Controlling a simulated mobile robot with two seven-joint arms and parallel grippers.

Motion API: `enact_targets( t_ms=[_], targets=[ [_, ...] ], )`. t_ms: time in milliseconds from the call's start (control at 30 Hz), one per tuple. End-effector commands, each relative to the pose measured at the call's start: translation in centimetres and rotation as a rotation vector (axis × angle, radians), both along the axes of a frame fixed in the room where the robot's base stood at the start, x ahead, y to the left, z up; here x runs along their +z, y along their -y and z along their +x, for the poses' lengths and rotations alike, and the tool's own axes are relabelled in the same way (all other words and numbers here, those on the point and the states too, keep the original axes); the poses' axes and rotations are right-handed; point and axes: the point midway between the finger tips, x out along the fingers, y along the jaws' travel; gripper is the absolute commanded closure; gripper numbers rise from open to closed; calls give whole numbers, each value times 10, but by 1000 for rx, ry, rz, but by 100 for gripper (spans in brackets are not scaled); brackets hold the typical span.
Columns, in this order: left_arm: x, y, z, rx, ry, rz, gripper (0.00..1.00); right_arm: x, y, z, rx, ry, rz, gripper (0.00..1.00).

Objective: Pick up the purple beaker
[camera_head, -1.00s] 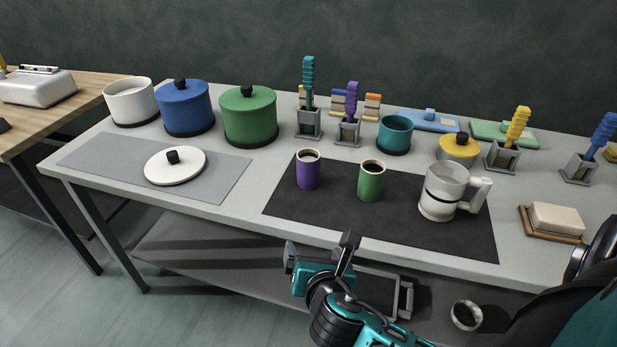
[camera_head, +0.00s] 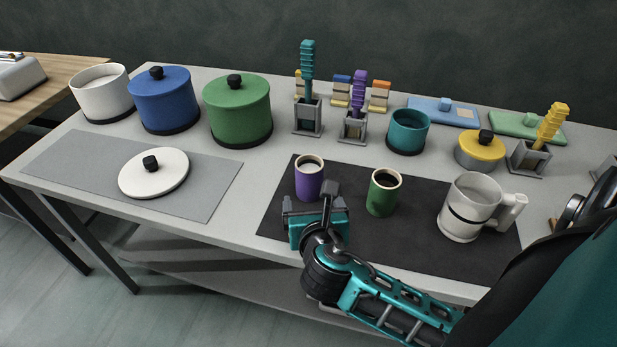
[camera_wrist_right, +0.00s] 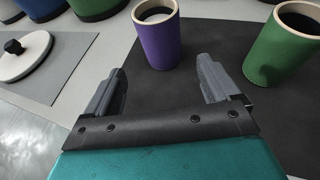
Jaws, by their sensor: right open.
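My right gripper (camera_head: 307,202) is open and empty, just on the near side of the beaker. In the right wrist view its two fingers (camera_wrist_right: 160,75) stand apart with bare mat between them. In the head view the gripper hides a little of the beaker's lower part. My left gripper is not in view.
A green beaker (camera_head: 383,193) stands right of the purple one, with a white mug (camera_head: 472,208) further right. A white lid (camera_head: 153,174) lies on the grey mat (camera_head: 212,192) to the left. Pots (camera_head: 238,112) and tool holders (camera_head: 353,128) line the back.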

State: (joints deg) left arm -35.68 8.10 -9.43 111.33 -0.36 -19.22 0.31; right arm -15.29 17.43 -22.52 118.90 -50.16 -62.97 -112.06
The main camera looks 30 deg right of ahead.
Motion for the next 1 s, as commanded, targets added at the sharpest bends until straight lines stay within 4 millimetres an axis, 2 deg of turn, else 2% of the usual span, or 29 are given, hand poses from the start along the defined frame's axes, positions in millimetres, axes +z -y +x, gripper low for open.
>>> enact_targets(
  t_ms=[100, 300, 467, 800, 1000],
  targets=[
    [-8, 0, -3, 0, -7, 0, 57, -10, 12, 20, -1, 2, -3, 11],
    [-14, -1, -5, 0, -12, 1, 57, -21, 25, 45, -1, 2, -1, 11],
    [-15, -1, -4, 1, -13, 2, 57, -25, 30, 53, -1, 1, 0, 11],
    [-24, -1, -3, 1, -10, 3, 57, -41, 51, 89, 0, 0, 1, 11],
    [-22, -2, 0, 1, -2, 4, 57, -42, 53, 92, 0, 0, 1, 11]
  ],
)
